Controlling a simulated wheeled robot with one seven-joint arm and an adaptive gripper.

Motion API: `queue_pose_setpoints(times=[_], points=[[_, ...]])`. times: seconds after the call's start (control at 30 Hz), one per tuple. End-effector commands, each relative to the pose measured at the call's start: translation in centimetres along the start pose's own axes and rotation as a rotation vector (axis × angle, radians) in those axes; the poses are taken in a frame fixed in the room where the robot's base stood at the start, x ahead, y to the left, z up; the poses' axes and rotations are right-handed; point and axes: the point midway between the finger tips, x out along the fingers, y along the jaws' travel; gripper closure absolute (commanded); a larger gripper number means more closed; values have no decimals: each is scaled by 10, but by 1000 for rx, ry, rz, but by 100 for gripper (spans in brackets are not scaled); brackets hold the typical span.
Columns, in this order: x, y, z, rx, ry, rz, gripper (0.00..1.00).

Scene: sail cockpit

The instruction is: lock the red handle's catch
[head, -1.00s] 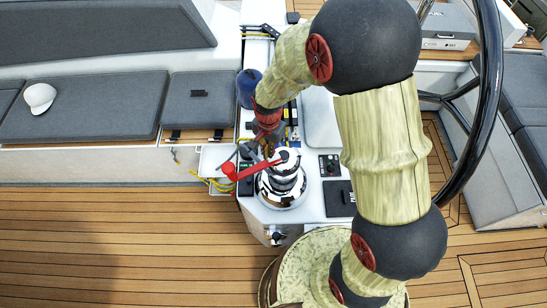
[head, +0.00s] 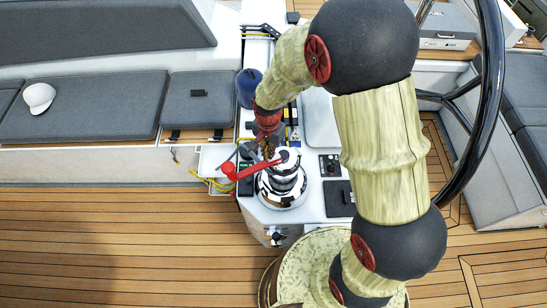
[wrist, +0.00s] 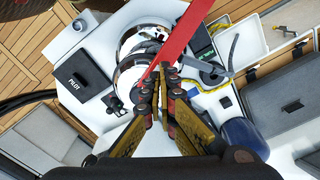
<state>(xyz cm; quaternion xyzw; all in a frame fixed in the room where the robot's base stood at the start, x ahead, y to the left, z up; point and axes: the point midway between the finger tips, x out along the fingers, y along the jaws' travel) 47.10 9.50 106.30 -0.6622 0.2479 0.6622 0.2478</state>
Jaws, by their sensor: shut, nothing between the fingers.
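The red handle (head: 250,170) lies across the top of the chrome winch (head: 283,188), with a round red knob at its left end. In the wrist view the red handle (wrist: 186,38) runs up to the right from just ahead of the fingertips, over the winch (wrist: 136,75). My gripper (wrist: 161,72) is shut and empty, its tips close to the handle's winch end. I cannot tell whether they touch it. In the head view my gripper (head: 268,152) points down beside the handle. The catch is hard to make out, and the fingers cover part of that area.
A black PILOT panel (head: 339,198) and a small switch panel (head: 329,165) are right of the winch. A blue cylinder (head: 249,88) stands behind. Yellow rope (head: 219,185) hangs at the left. The large steering wheel (head: 487,100) rises at the right. The wooden deck in front is clear.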

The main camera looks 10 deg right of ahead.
Motion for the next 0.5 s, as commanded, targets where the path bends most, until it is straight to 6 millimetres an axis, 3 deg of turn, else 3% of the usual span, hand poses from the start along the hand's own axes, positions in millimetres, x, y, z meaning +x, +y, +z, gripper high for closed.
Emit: queue_pose_setpoints(times=[0.5], points=[[8, 0, 0, 0, 0, 0, 100]])
